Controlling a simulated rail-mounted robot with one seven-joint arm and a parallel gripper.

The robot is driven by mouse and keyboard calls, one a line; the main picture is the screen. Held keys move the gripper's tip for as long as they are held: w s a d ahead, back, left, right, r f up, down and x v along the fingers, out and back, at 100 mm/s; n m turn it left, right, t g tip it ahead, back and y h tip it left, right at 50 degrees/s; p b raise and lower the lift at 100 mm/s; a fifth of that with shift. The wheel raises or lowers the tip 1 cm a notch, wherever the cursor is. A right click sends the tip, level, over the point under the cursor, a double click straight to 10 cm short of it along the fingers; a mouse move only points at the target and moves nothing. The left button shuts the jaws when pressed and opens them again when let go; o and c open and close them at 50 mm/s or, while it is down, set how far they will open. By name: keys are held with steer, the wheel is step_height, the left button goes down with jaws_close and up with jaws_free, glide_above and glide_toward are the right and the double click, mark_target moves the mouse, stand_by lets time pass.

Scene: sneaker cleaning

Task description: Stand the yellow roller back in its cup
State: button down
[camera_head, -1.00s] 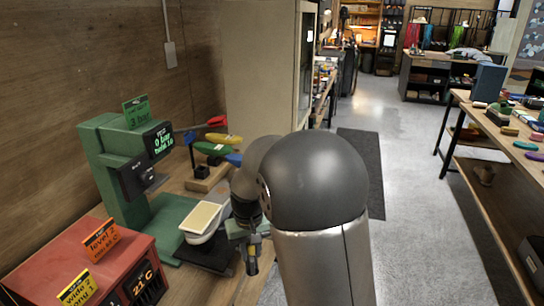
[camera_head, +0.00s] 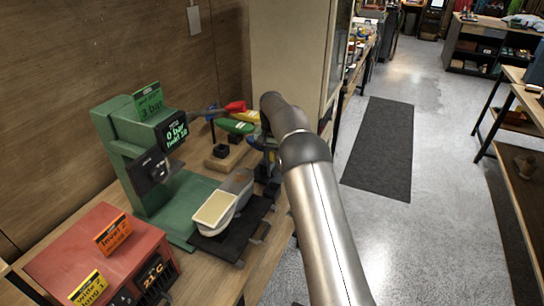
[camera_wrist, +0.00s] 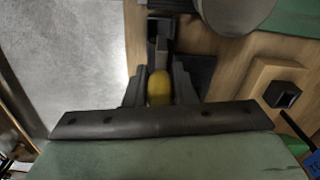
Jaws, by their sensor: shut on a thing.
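The yellow roller (camera_wrist: 159,91) shows between the two dark fingers of my gripper (camera_wrist: 158,80) in the wrist view. My gripper is shut on it. In the head view my gripper (camera_head: 268,167) is at the table's right edge, beyond the shoe and right of the wooden stand; my arm partly hides it, and I cannot make out the roller there. A dark flat piece (camera_wrist: 198,72) lies beyond the fingers in the wrist view; I cannot tell whether it belongs to the cup. I cannot clearly identify the cup in either view.
A wooden stand (camera_head: 217,162) with a dark socket (camera_wrist: 283,95) is close by. Red, yellow and green pieces are above it. A shoe (camera_head: 220,208) sits on a black tray (camera_head: 225,243). A green machine (camera_head: 124,150) and red box (camera_head: 75,262) stand left.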

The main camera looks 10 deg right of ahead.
mark_target(272, 151)
steer(key=shift+f+b, duration=1.45)
steer(key=shift+f, duration=1.45)
steer(key=shift+f+b, duration=1.3)
steer(key=shift+f, duration=1.3)
steer(key=c, duration=1.1)
jaws_free()
steer(key=shift+c, duration=0.2)
step_height(272, 151, up, 16)
steer(key=shift+r+b, duration=0.1)
steer(key=shift+b, duration=0.35)
steer(key=shift+r, duration=0.65)
